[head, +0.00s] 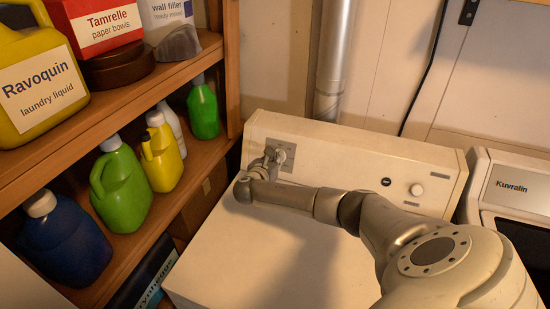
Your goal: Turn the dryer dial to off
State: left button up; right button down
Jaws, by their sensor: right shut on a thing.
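The dryer (225,250) is a cream-white machine with a raised control panel (340,152) along its back. The dial (287,150) sits at the left part of the panel on a grey marked plate. My right gripper (274,156) is at the dial, shut on it, with my arm reaching across the dryer top from the lower right. The fingers hide part of the dial, and I cannot read its setting. My left gripper is not in view.
A small white knob (416,190) and a black button (386,182) are farther right on the panel. A wooden shelf (110,95) with several bottles stands close on the left. Another machine (515,190) stands at the right. A metal pipe (333,60) rises behind the dryer.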

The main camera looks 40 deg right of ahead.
jog(key=shift+f, duration=0.1)
jog(key=c, duration=1.4)
grip_release()
jog(key=shift+c, duration=0.2)
jog(key=v, duration=1.2)
jog(key=shift+s, duration=0.1)
